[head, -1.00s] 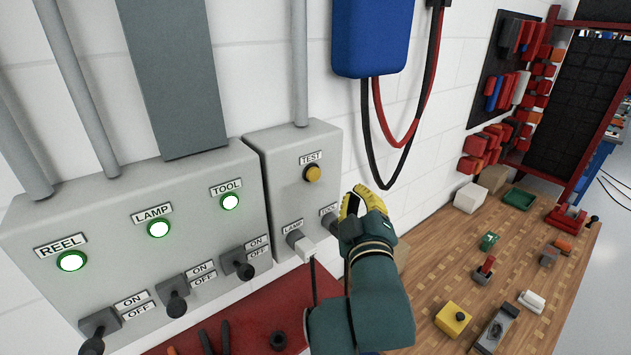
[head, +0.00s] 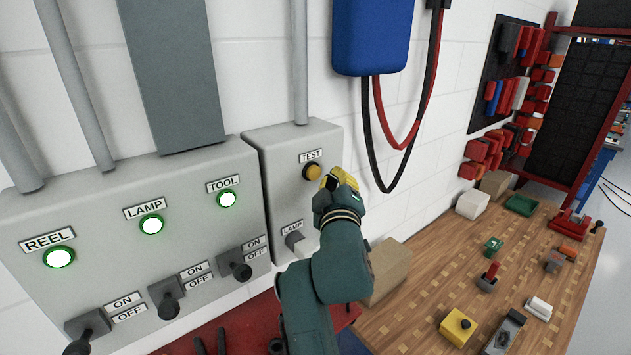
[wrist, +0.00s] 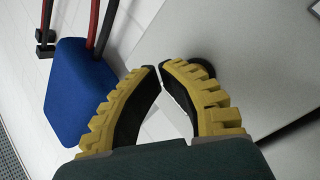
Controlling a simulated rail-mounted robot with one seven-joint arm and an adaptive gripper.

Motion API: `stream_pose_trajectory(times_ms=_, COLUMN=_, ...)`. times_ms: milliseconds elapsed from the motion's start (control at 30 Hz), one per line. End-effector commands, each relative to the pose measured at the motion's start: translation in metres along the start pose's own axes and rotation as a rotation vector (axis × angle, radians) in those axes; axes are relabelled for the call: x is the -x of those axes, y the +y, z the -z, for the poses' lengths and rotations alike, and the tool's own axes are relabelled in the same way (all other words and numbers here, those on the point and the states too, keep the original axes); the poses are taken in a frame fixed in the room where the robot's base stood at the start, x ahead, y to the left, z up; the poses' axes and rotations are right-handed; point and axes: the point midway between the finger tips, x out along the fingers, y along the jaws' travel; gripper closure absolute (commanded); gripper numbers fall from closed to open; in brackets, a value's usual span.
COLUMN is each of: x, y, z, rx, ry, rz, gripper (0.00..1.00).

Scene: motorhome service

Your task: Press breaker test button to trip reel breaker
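The amber test button (head: 312,172) sits under the TEST label on the small grey box (head: 283,150). My gripper (head: 324,180), with yellow ridged fingers, is just right of the button in the head view; I cannot tell whether it touches. In the wrist view, its fingertips (wrist: 159,67) nearly meet with nothing visible between them. A dark round part (wrist: 203,67), perhaps the button's collar, shows partly behind the right finger. The reel lamp (head: 59,257), lamp light (head: 151,224) and tool light (head: 227,198) all glow green.
Switch levers (head: 168,304) stick out below the lights. A blue box (head: 371,35) with hanging red and black cables (head: 408,140) is above right. A LAMP plug (head: 297,242) sits below the button. A wooden bench (head: 420,285) with several small items is at right.

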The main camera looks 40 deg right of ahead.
Motion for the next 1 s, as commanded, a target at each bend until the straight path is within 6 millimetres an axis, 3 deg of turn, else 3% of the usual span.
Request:
stream_pose_trajectory(times_ms=200, x=-0.0102, y=-0.0058, z=0.0054, rx=0.0, ry=0.0, rz=0.0, gripper=1.0)
stream_pose_trajectory(times_ms=1000, x=-0.0104, y=-0.0056, z=0.0058, rx=0.0, ry=0.0, rz=0.001, gripper=1.0)
